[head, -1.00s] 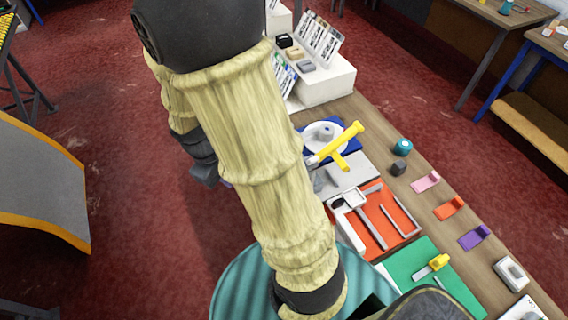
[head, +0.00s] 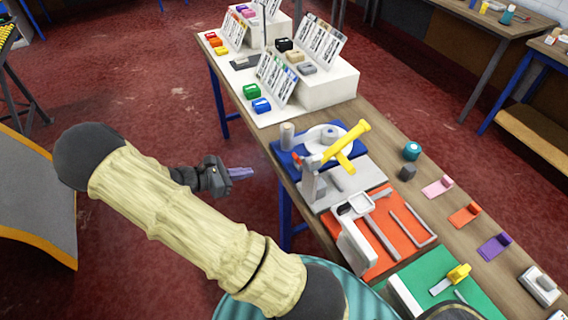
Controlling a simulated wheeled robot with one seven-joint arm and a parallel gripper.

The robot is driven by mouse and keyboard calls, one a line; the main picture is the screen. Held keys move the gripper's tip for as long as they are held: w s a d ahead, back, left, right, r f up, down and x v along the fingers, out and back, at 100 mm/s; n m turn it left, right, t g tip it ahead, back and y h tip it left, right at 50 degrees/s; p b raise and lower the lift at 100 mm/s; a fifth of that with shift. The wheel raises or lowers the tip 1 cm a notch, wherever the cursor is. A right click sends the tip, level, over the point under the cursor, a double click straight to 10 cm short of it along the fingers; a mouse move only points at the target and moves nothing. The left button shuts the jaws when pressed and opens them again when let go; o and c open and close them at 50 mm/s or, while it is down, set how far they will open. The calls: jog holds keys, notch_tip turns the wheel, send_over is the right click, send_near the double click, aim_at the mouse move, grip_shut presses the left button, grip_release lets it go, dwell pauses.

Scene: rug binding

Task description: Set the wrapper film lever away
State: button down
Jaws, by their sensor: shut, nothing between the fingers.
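A yellow lever (head: 345,143) with a cross piece slants over a small machine on the workbench. My gripper (head: 242,173) is shut and empty, with purplish fingertips pointing right. It is left of the machine, clear of the bench's left edge, and does not touch the lever.
On the bench (head: 402,187) stand an orange tray (head: 410,251), a green mat (head: 430,300) and a teal roll (head: 411,151). Pink, orange and purple holders line the right side. A white display stand (head: 327,88) is behind. Red floor lies open to the left.

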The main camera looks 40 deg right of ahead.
jog(key=p, duration=0.3)
send_near(298, 160)
jog(key=d+f, duration=0.4)
jog(key=d, duration=0.1)
jog(key=shift+w+d, duration=0.15)
jog(key=shift+d, duration=0.25)
jog(key=shift+r, duration=0.1)
